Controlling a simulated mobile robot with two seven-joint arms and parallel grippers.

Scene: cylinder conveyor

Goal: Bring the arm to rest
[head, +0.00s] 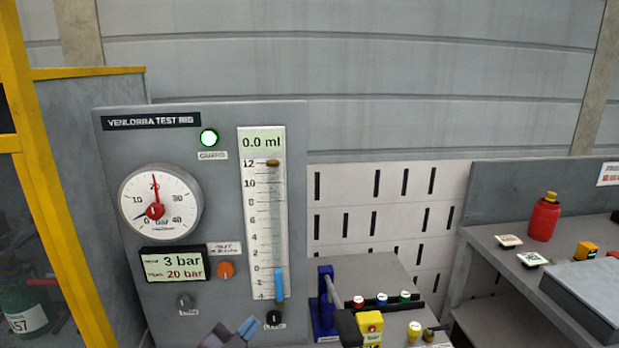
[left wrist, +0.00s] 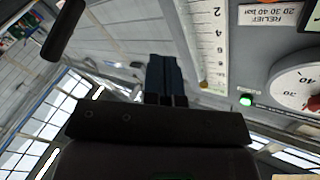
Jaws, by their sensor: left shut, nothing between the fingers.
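My left gripper (head: 247,328) shows at the bottom edge of the head view, in front of the lower part of the test rig panel (head: 220,115). Only its blue fingertips and a grey part show there. In the left wrist view its two dark blue fingers (left wrist: 164,78) are together with nothing between them. My right gripper is not in view.
The panel carries a round gauge (head: 160,203), a lit green lamp (head: 209,138) and a tall scale (head: 262,215). A blue stand (head: 325,302) and a yellow block (head: 370,325) are right of the gripper. A red bottle (head: 543,218) stands on the right-hand bench.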

